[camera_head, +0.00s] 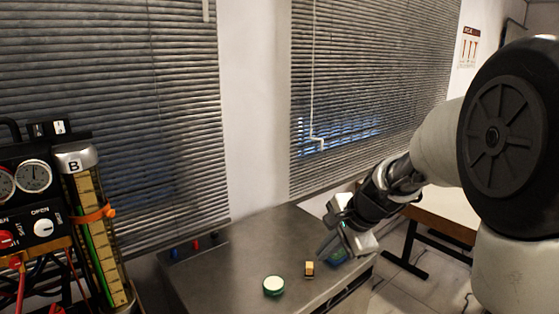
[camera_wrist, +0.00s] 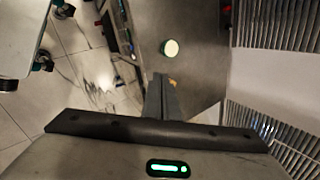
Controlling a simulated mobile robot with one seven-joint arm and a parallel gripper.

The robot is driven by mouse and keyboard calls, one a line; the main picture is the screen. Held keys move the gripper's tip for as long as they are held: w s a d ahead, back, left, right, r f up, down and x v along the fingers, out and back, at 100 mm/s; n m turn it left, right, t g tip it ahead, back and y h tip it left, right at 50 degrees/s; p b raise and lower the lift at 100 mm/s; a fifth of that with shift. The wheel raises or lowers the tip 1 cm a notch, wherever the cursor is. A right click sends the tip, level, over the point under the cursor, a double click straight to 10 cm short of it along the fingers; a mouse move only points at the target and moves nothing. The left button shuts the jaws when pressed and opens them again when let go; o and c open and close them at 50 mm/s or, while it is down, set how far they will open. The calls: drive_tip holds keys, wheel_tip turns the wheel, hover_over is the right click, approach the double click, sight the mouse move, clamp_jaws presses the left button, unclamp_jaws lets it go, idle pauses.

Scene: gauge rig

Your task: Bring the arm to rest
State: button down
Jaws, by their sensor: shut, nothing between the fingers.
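My arm reaches in from the right in the head view. My gripper (camera_head: 325,244) is shut and empty, above the right part of the grey bench (camera_head: 230,262). In the wrist view the two fingers of my gripper (camera_wrist: 160,82) lie close together, pointing towards the bench. A small yellowish block (camera_head: 309,268) lies on the bench just left of and below the fingers in the head view. A round white-topped, green-sided object (camera_head: 273,286) lies further left; it also shows ahead of the fingertips in the wrist view (camera_wrist: 171,47).
The gauge rig with dials (camera_head: 35,176) and a tube column marked B (camera_head: 95,225) stands at the left. Small red and blue pieces (camera_head: 196,246) sit at the bench's back edge. Blinds and wall close off the back. A pale table (camera_head: 445,207) stands at the right.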

drive_tip(key=s+d+r+n+h, duration=0.1)
drive_tip(key=s+r+n, duration=0.2)
drive_tip(key=s, duration=0.5)
drive_tip(key=s+d+r+n+h+p, duration=0.1)
drive_tip(key=s+r+n, duration=0.3)
drive_tip(key=s+n, duration=0.2)
drive_tip(key=s+d+r+n+h+p, duration=0.1)
drive_tip(key=s+r+n, duration=0.2)
drive_tip(key=s, duration=0.8)
drive_tip(key=shift+r+n+t+h, duration=0.3)
drive_tip(key=shift+r+n+t, duration=0.1)
drive_tip(key=shift+n, duration=0.5)
drive_tip(key=shift+s, duration=0.1)
